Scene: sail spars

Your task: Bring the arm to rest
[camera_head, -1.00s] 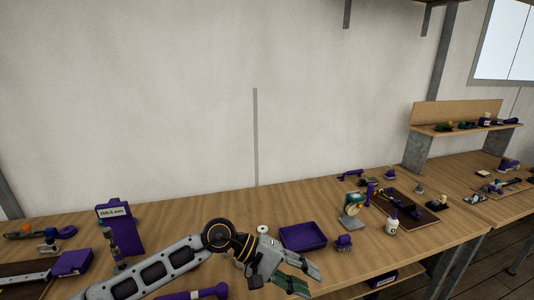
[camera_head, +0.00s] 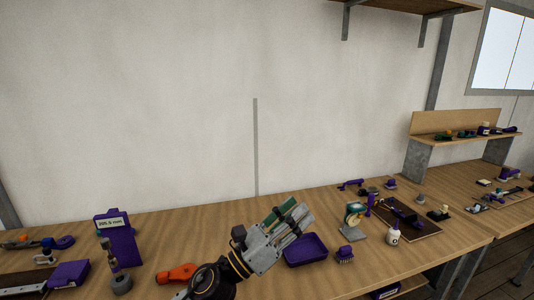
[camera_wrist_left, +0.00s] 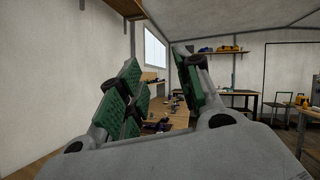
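My left arm comes in at the bottom of the head view. Its gripper (camera_head: 293,214) points up and to the right above the workbench (camera_head: 215,220), near the purple tray (camera_head: 306,250). In the left wrist view the two green-padded fingers (camera_wrist_left: 160,85) stand apart with nothing between them, so the gripper is open and empty. My right gripper is in neither view.
A purple gauge stand (camera_head: 117,238) and a dark post tool (camera_head: 119,275) stand at left. An orange tool (camera_head: 177,273) lies near my arm. A purple brush (camera_head: 344,254), a white bottle (camera_head: 393,237) and a dark board (camera_head: 425,227) are at right. The back strip is clear.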

